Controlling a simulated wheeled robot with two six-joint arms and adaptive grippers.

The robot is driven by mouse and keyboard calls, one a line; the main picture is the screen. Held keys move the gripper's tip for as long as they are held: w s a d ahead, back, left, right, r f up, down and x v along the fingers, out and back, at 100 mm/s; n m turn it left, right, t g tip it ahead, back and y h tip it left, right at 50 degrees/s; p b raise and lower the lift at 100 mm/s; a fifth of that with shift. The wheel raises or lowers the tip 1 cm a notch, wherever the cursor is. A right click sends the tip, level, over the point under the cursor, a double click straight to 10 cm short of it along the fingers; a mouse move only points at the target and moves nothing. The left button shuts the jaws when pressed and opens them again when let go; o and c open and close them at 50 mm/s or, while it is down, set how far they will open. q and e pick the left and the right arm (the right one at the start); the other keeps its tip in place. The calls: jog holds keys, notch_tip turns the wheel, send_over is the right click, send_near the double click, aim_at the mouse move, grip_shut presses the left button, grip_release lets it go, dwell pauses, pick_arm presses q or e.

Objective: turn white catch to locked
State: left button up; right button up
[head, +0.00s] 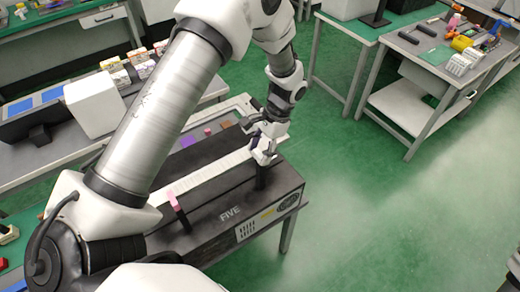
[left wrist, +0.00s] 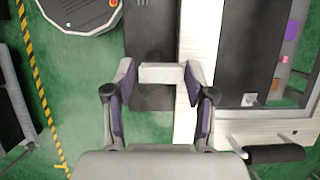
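In the head view the gripper hides that spot. A long white strip (head: 210,172) runs along the box and shows in the left wrist view (left wrist: 199,40). My right gripper is not in view.
A pink-topped lever (head: 173,200) stands on the box's near left part. A tray with coloured pieces (head: 207,131) lies behind the strip. Workbenches stand behind, one with tools (head: 425,55) at the right. Green floor (head: 400,220) is clear at the right.

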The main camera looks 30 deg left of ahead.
pick_arm(q)
jog(key=shift+w+r, duration=0.1)
jog(key=v, duration=1.1)
jog(key=shift+w+r, duration=0.25)
jog(key=shift+r, duration=0.1)
jog(key=shift+d, duration=0.1)
